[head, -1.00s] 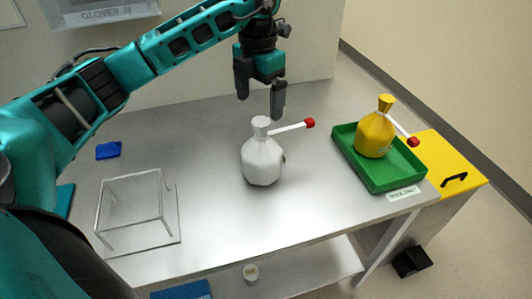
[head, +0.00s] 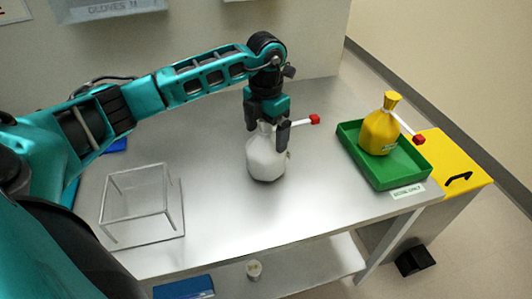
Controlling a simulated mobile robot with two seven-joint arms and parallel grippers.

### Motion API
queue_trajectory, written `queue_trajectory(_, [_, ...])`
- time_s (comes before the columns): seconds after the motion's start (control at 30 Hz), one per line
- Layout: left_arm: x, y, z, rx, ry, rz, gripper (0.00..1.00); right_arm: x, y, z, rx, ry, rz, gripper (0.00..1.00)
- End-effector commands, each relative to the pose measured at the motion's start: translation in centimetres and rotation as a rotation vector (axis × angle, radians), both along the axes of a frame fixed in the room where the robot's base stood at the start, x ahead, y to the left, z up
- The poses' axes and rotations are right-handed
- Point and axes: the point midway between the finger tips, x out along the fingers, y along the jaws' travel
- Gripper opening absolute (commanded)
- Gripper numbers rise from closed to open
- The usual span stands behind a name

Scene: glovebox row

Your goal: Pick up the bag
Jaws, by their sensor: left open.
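A white bag (head: 266,160) with a gathered neck stands upright in the middle of the steel table. A white stick with a red end (head: 314,119) reaches from near its neck to the right. My left gripper (head: 267,128) is open and pointing down at the top of the white bag, one finger on each side of the neck. The gripper hides most of the neck, and I cannot tell whether the fingers touch it. A yellow bag (head: 380,131), also with a red-ended stick, stands in a green tray (head: 404,182) at the right. My right gripper is not in view.
A clear open frame stand (head: 140,197) is at the table's front left. A blue item (head: 115,146) lies behind it, partly hidden by my arm. A yellow-topped bin (head: 459,160) stands beside the table's right end. The table (head: 230,220) is clear in front of the white bag.

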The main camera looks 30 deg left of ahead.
Motion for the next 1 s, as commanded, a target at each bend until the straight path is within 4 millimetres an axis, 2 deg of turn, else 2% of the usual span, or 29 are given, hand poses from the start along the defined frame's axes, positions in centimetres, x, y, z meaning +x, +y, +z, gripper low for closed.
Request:
queue_trajectory(0.07, [0.00,0.00,0.03,0.000,0.000,0.000,0.95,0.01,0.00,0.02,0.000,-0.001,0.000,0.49])
queue_trajectory(1.0, [-0.13,-0.01,-0.21,0.000,0.005,-0.001,0.05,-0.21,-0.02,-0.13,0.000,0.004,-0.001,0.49])
